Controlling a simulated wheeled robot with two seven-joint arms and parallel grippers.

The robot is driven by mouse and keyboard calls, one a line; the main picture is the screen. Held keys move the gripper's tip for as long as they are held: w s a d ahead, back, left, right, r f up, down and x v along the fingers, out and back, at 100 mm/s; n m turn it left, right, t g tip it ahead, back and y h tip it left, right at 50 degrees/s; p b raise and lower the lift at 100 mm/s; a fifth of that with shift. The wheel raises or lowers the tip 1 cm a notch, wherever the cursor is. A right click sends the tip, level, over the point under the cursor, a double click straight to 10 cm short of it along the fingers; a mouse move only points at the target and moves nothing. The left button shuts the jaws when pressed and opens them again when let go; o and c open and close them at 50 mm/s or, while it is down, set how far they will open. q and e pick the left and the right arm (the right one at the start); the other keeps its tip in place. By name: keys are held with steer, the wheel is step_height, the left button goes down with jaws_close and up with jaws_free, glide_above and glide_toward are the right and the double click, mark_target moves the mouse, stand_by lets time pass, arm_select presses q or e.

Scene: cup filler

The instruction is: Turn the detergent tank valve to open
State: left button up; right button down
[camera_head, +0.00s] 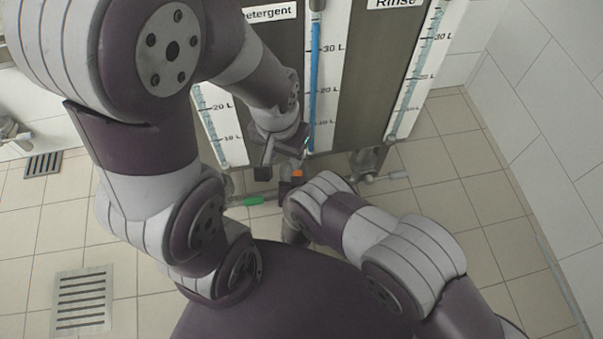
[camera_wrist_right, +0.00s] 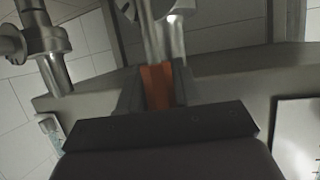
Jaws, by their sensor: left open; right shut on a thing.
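The tank front carries a "Detergent" label (camera_head: 270,12) at the top. An orange valve handle (camera_head: 297,174) shows low down, below and slightly right of that label. My right gripper (camera_head: 290,181) is at this handle. In the right wrist view the orange handle (camera_wrist_right: 158,86) sits between the two dark jaws, which are shut on it. A metal pipe or stem rises behind it. My left gripper (camera_head: 265,166) hangs open, just above and left of the right gripper, close to the tank's lower front. My arms hide much of the valve body.
A green valve handle (camera_head: 252,201) lies to the left of the orange one. Level gauges line the tank fronts. The tiled floor (camera_head: 440,225) at right is clear, with a wall beyond.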

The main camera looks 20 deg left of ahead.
arm_select(q)
steer(key=shift+f, duration=0.1)
arm_select(e)
steer(key=shift+s+a, duration=0.1)
steer(key=shift+a, duration=0.1)
steer(key=c, duration=0.9)
jaws_free()
steer(key=shift+o, duration=0.2)
